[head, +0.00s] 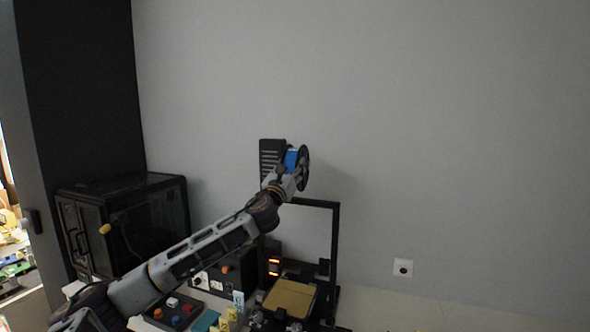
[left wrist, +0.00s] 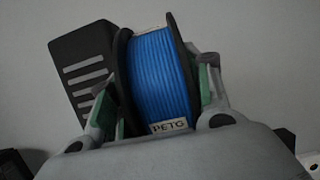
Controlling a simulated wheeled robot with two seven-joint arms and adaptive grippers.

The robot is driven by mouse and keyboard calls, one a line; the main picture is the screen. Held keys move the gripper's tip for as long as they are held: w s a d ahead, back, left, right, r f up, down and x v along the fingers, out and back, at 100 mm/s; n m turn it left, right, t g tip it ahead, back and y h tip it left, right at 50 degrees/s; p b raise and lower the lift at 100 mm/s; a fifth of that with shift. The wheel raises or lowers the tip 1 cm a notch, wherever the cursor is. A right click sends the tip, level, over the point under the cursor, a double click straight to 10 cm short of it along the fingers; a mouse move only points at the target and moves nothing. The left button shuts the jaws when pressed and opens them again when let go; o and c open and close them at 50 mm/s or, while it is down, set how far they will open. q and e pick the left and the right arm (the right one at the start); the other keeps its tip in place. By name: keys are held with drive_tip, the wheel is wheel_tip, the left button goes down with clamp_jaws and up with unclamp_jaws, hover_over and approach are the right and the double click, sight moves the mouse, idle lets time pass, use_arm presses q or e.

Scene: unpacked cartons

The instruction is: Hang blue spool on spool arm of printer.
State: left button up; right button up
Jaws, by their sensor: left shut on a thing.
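The blue spool (head: 291,158) has black flanges and blue filament, and it is up at the top of the printer (head: 336,240) in the head view. In the left wrist view the blue spool (left wrist: 160,75) fills the middle, with a white PETG label at its lower edge. My left gripper (head: 287,174) is shut on it, with a finger at each flange in the left wrist view (left wrist: 160,100). A dark slotted part (head: 268,155) stands just left of the spool. The spool arm cannot be made out. My right gripper is out of view.
A black enclosed cabinet (head: 125,225) stands at the left. The printer's tan bed (head: 290,298) is below the gripper. Small coloured knobs or parts (head: 178,312) and yellow pieces (head: 228,318) lie at the front. The wall to the right is bare except for a socket (head: 403,268).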

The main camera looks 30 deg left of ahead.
use_arm(q)
drive_tip(key=shift+f, duration=0.1)
idle(0.7)
drive_tip(key=o, duration=1.2)
drive_tip(key=shift+c, duration=0.2)
drive_tip(key=o, duration=0.3)
drive_tip(key=shift+w+d, duration=0.1)
drive_tip(key=shift+d, duration=0.05)
drive_tip(key=shift+a, duration=0.25)
drive_tip(key=shift+d+f, duration=0.1)
drive_tip(key=shift+f, duration=0.05)
drive_tip(key=shift+s+f, duration=0.1)
drive_tip(key=shift+s, duration=0.25)
drive_tip(key=shift+v, duration=5.45)
drive_tip(key=shift+s, duration=0.3)
